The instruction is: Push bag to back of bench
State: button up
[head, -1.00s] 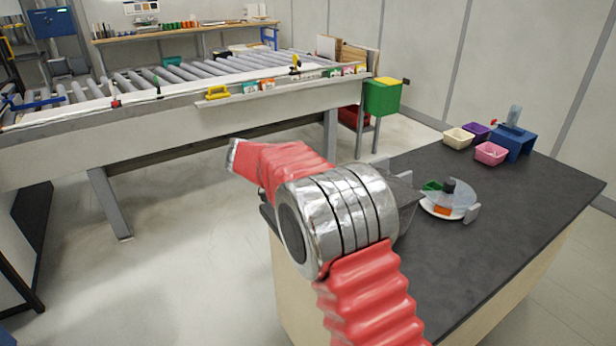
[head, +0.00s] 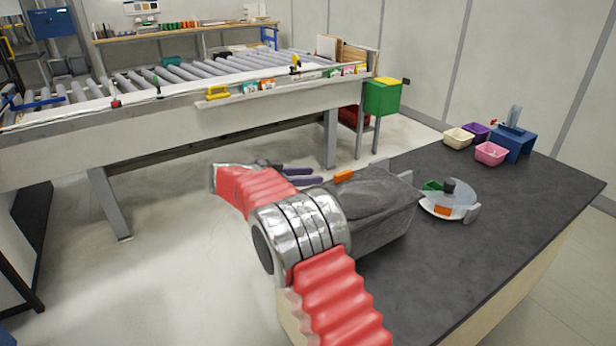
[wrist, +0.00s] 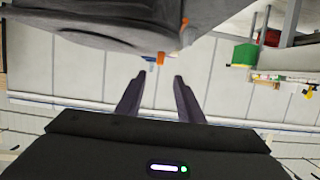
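A dark grey bag (head: 385,205) lies on the near left part of the dark bench top (head: 480,240). My arm hides its left side. An orange piece (head: 343,176) shows at its far left edge. My gripper (head: 318,175) shows beyond my wrist, its two dark purple fingers beside the bag's far left side. In the wrist view the fingers (wrist: 161,75) are apart with nothing between them. The bag (wrist: 120,22) fills the top of that view, ahead of the fingertips; whether they touch it I cannot tell.
A round clear-topped item (head: 448,200) with green and orange parts sits just right of the bag. A cream bin (head: 458,138), a purple bin (head: 476,131), a pink bin (head: 491,153) and a blue stand (head: 513,142) stand farther back. The bench's right part is clear.

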aim_at(352, 174)
jog(key=shift+d, duration=0.1)
jog(key=x, duration=1.3)
jog(key=shift+w+d+f, duration=0.15)
jog(key=shift+w+d, duration=0.05)
grip_shut()
dwell(1.2)
